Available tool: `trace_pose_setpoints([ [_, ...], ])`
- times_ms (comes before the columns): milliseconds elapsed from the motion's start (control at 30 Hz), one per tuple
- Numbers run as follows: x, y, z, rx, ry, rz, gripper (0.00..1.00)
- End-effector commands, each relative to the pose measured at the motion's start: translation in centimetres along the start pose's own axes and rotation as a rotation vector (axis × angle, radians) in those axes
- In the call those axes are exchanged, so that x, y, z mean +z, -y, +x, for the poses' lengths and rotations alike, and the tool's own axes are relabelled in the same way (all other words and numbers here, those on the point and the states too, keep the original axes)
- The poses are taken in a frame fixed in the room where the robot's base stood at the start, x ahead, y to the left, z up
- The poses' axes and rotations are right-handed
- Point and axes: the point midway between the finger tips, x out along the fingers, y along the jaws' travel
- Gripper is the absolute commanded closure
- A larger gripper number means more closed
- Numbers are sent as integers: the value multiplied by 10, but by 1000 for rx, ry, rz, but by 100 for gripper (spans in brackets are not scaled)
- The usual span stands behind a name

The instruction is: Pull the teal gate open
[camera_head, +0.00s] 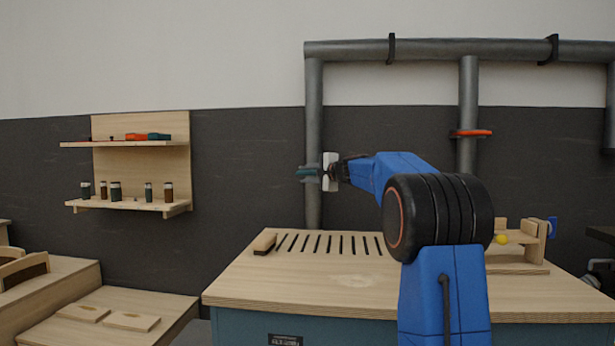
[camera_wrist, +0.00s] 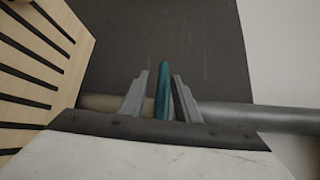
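The teal gate (camera_head: 306,173) is a thin plate on the left vertical grey pipe (camera_head: 313,205) behind the workbench. My gripper (camera_head: 322,172) is at this plate, reaching in from the right, and partly covers it. In the wrist view the teal plate (camera_wrist: 163,92) stands edge-on between the two grey fingers of my gripper (camera_wrist: 160,78). The fingers are apart, with a visible gap on each side of the plate. Part of the plate's near end is hidden behind the gripper body.
An orange-red gate (camera_head: 472,133) sits on another vertical pipe to the right. A wooden stand (camera_head: 520,240) with a yellow ball is at right. A wall shelf (camera_head: 130,203) holds jars at left.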

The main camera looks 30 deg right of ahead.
Motion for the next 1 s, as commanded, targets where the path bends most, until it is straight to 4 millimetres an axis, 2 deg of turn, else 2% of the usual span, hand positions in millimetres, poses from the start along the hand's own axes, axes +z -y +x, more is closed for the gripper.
trace_pose_setpoints([
  [167,0,1,-8,-1,-1,-1,71],
  [267,-1,1,-21,-1,-3,-1,71],
  [800,0,1,-128,-2,-2,-1,71],
  [1000,-1,0,-158,0,-2,0,71],
])
